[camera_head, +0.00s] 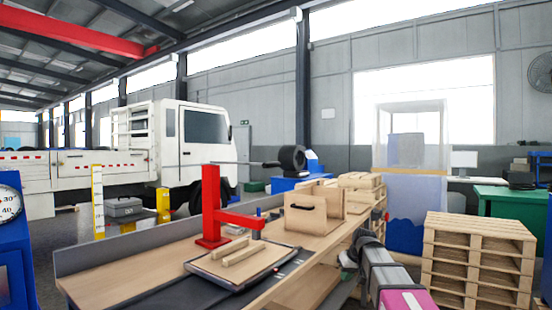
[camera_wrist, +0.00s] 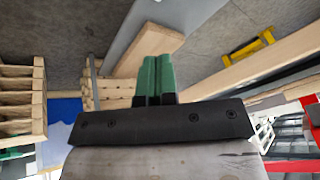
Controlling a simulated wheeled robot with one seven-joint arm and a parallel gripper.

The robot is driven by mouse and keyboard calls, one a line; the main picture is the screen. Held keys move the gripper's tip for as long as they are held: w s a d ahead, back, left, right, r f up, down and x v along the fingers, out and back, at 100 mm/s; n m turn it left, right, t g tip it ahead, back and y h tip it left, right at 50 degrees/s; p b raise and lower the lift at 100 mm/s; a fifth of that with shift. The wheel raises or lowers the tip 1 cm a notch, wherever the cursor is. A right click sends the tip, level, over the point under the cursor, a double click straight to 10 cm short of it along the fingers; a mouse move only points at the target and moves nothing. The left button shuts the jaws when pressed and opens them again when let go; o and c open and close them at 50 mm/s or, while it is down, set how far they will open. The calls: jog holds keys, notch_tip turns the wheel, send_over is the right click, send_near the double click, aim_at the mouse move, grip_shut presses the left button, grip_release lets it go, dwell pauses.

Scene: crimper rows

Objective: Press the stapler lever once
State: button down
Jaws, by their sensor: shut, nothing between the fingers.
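Two light wooden strips (camera_head: 242,251) lie on a dark-edged board below the head. My gripper's green fingers (camera_wrist: 156,76) are together and empty in the wrist view. My arm enters the head view at lower right, its end right of the press and apart from it.
The wooden workbench (camera_head: 135,283) has a raised grey back edge. A wooden box with a black handle (camera_head: 302,207) stands right of the press, with more wooden pieces behind. Stacked pallets (camera_head: 478,262) stand at right. A yellow bar (camera_wrist: 248,46) shows in the wrist view.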

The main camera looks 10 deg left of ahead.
jog(key=w+a+r+n+y, duration=0.1)
jog(key=w+a+r, duration=0.15)
jog(key=r, duration=0.45)
jog(key=w+a+r+n+y, duration=0.1)
jog(key=w+a+r, duration=0.1)
jog(key=a+r, duration=0.35)
jog(key=s+a+r+n+y, duration=0.1)
jog(key=s+a+r+n, duration=0.1)
jog(key=r, duration=1.1)
jog(key=s+a+r+n+y, duration=0.1)
jog(key=a+r, duration=0.4)
jog(key=r, duration=0.9)
jog(key=s+a+r+n+y, duration=0.2)
jog(key=a+r+n, duration=0.2)
jog(key=r, duration=1)
jog(key=shift+s+r+t, duration=0.15)
jog(key=shift+s+t, duration=0.15)
jog(key=shift+t, duration=0.1)
jog(key=shift+a, duration=0.15)
jog(key=d+f+x, duration=0.1)
jog(key=f+x, duration=0.1)
jog(key=x, duration=1.1)
jog(key=shift+s+d, duration=0.25)
jog(key=shift+d, duration=0.05)
